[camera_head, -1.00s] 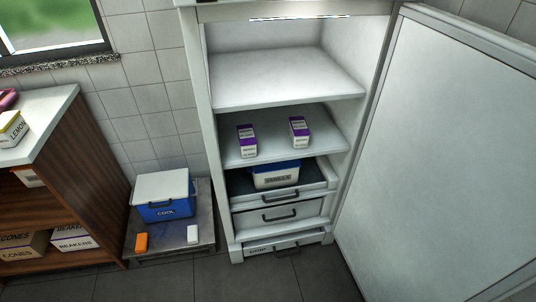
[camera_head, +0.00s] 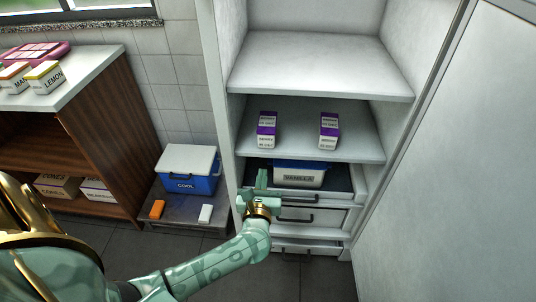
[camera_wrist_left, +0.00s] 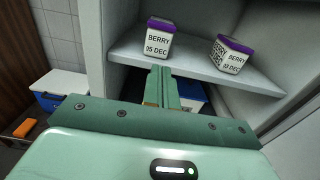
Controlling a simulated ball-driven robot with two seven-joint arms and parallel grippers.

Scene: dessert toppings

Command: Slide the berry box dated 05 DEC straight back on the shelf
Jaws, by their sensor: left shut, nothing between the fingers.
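Two white boxes with purple tops stand on the middle shelf (camera_head: 355,145) of the open fridge. The left berry box (camera_head: 266,130) reads as 05 DEC in the left wrist view (camera_wrist_left: 159,41). The right berry box (camera_head: 329,131) has a label ending in DEC in the wrist view (camera_wrist_left: 231,55); its first digit is hard to read. My left gripper (camera_head: 261,178) is shut and empty, in front of the fridge and below the shelf edge, apart from both boxes. In the wrist view its fingers (camera_wrist_left: 162,84) point toward the left box. My right gripper is not in view.
A tub marked VANILLA (camera_head: 299,174) sits in the pulled-out drawer below the shelf. The fridge door (camera_head: 460,190) stands open at the right. A blue cooler (camera_head: 188,170) is left of the fridge. The upper shelf (camera_head: 320,65) is bare.

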